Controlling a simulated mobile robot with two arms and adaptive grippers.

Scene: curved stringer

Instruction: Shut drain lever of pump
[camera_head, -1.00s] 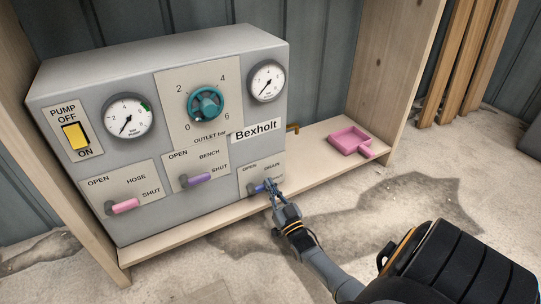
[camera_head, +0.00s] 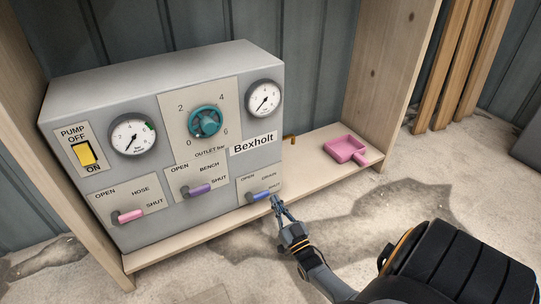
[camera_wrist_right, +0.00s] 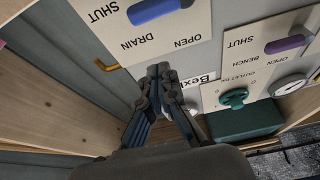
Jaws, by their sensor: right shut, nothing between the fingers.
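The pump (camera_head: 160,90) is a grey box marked Bexholt, with gauges, a teal knob and three levers. Its blue drain lever (camera_head: 260,196) is at the lower right of the front, lying nearly level and pointing right, the SHUT side. It also shows at the top of the right wrist view (camera_wrist_right: 158,11), upside down, beside the SHUT and DRAIN lettering. My right gripper (camera_head: 275,201) is shut and empty, just right of and below the lever, apparently clear of it. In the wrist view its fingers (camera_wrist_right: 158,72) are together below the drain plate. My left gripper is not in view.
The pink hose lever (camera_head: 129,216) and purple bench lever (camera_head: 196,190) are further left. A brass outlet (camera_head: 290,140) sticks out at the pump's right side. Open floor lies in front.

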